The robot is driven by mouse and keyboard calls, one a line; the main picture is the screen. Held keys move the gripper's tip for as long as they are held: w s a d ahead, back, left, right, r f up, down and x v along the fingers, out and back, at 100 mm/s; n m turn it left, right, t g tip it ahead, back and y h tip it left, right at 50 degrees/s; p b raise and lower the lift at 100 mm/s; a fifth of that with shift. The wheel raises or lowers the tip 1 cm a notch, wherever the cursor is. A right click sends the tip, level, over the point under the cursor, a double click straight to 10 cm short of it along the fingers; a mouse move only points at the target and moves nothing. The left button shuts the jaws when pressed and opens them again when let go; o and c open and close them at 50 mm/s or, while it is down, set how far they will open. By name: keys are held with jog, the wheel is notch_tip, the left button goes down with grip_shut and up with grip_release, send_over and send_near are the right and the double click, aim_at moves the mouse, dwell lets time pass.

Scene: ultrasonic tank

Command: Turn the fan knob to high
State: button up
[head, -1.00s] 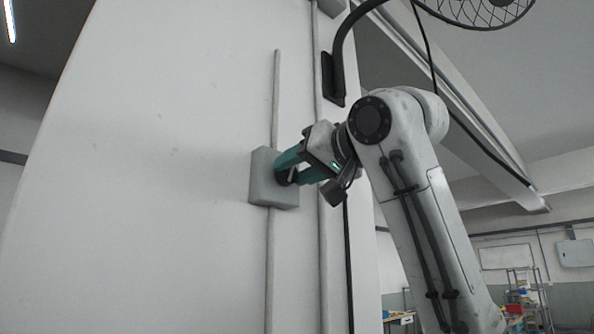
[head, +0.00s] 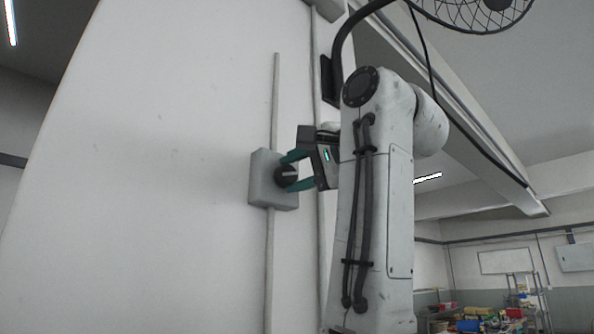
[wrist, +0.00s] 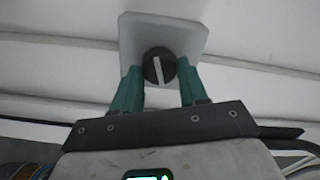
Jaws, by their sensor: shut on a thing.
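The fan knob (head: 286,176) is a round black dial with a white bar, on a grey wall box (head: 262,180). In the wrist view the knob (wrist: 159,67) sits in the middle of the box plate (wrist: 163,30), its white bar nearly upright and tilted slightly. My gripper (head: 293,172) has its green fingers at the knob, one above and one below it in the head view. In the wrist view the fingers (wrist: 158,82) stand at the knob's left and right sides, and it is shut on the knob.
A thin grey conduit (head: 270,240) runs up and down the wall through the box. A wire-caged fan (head: 470,12) hangs at top right on a black bracket arm. Shelves with coloured bins (head: 485,318) stand far off at lower right.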

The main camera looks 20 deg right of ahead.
jog(key=shift+f+m, duration=0.1)
jog(key=shift+m, duration=1.7)
jog(key=shift+d, duration=0.1)
jog(key=o, duration=1)
jog(key=shift+o, duration=0.2)
jog(key=b+v, duration=0.4)
jog(key=v, duration=0.6)
jog(key=shift+s, duration=0.4)
jog(key=shift+d, duration=0.15)
